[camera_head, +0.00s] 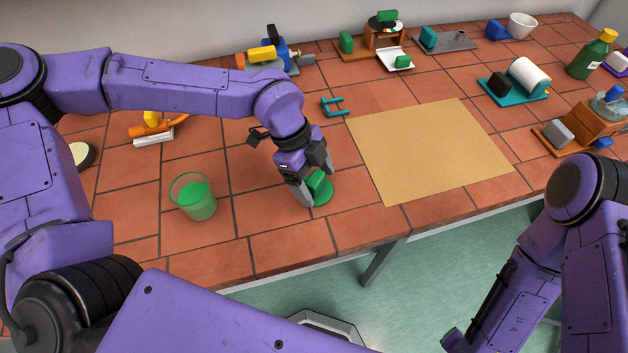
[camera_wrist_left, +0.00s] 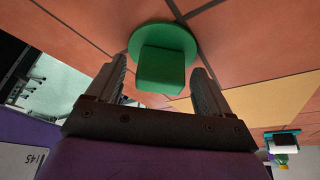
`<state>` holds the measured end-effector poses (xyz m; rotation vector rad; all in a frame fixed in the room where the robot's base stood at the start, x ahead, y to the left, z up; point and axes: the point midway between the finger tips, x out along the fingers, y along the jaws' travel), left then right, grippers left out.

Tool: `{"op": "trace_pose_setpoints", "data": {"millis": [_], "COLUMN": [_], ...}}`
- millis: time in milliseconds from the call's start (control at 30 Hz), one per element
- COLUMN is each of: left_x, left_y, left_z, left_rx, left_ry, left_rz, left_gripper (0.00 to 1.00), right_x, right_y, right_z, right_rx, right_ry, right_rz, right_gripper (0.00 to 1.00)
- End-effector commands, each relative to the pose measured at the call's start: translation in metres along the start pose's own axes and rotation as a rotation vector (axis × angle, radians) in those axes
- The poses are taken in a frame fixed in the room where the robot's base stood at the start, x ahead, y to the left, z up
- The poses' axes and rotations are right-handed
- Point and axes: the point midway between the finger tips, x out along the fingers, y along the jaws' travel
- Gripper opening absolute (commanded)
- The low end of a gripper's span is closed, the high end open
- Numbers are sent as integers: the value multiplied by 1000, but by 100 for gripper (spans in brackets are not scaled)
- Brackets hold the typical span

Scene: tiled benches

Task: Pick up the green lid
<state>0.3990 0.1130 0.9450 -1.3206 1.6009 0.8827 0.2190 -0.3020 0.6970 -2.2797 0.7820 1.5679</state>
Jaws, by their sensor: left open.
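The green lid (camera_head: 323,194) lies on the tiled bench, a flat disc with a block-shaped green handle on top. In the left wrist view the lid's disc (camera_wrist_left: 178,36) shows behind its handle (camera_wrist_left: 161,70). My left gripper (camera_head: 311,187) is open and low over the lid, with a finger on either side of the handle. In the left wrist view the fingers stand apart from the handle, with gaps on both sides. A clear green cup (camera_head: 194,197) stands to the left on the bench. My right arm shows at the right edge, but its fingers are not visible.
A tan mat (camera_head: 430,150) lies just right of the lid. A teal U-shaped piece (camera_head: 333,107) lies behind my left gripper. Several gadgets, a white bowl (camera_head: 522,25) and a green bottle (camera_head: 590,58) stand towards the back and right. The bench's front edge is close to the lid.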

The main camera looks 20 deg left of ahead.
Motion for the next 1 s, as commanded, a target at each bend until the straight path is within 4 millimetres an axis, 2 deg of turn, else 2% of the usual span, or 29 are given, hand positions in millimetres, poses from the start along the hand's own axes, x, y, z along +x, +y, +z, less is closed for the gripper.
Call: {"op": "trace_pose_setpoints", "data": {"millis": [100,133,200,300,567,700,867,1000], "left_x": [0,0,0,0,0,-7,-33,-69], "left_y": [0,0,0,0,0,-1,2,35], "left_z": [0,0,0,0,0,-3,-13,-22], "left_rx": [1,1,1,1,0,0,3,5], "left_ry": [0,0,0,0,0,0,1,2], "left_rz": [0,0,0,1,1,-1,-4,-9], "left_gripper": [81,78,55,26,26,26,26,26], "right_x": [0,0,0,0,0,2,6,16], "right_y": [0,0,0,0,0,0,0,-1], "right_z": [0,0,0,0,0,1,3,7], "right_rx": [0,0,0,0,0,0,0,0], "right_ry": [-1,-1,-1,-1,-1,0,0,0], "right_rz": [0,0,0,0,0,0,0,0], "right_gripper": [57,57,57,57,57,57,57,57]}}
